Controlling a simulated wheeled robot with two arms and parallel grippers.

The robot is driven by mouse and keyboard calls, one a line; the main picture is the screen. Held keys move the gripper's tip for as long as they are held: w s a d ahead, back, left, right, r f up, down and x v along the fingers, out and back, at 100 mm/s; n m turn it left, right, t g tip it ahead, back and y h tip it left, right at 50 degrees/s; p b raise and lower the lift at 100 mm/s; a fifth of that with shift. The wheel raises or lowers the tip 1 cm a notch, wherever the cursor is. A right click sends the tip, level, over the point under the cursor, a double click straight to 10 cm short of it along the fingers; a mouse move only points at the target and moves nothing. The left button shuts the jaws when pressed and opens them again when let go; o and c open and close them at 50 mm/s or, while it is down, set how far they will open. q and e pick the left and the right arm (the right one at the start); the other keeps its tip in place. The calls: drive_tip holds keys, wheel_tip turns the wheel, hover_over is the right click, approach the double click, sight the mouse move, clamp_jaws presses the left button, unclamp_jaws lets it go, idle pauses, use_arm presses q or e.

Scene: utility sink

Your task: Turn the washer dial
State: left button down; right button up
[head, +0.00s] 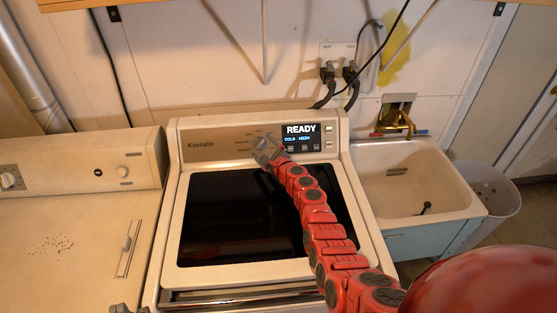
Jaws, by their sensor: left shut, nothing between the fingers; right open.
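The washer (181,222) is cream-coloured, with a dark glass lid and a back control panel (212,149) marked "Kuvralin". Its display (301,130) reads "READY" and "COLD", with a further word. My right gripper (263,147), on the red arm from the lower right, is open at the panel, left of the display. The dial is hidden or too small to make out behind this gripper, so I cannot tell whether the fingers touch it.
A second cream appliance (60,235) with a knob (10,178) stands on the left. A utility sink (411,184) with a brass-coloured faucet is on the right, with a pale bin (493,197) beyond. Hoses and taps are on the wall above the washer.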

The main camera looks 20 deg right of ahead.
drive_tip(key=p+v, duration=0.4)
drive_tip(key=v, duration=0.3)
drive_tip(key=shift+s+r, duration=0.25)
drive_tip(key=shift+s, duration=0.15)
drive_tip(key=f+v, duration=0.1)
drive_tip(key=v, duration=0.7)
drive_tip(key=shift+s+r, duration=0.2)
drive_tip(key=shift+r, duration=0.1)
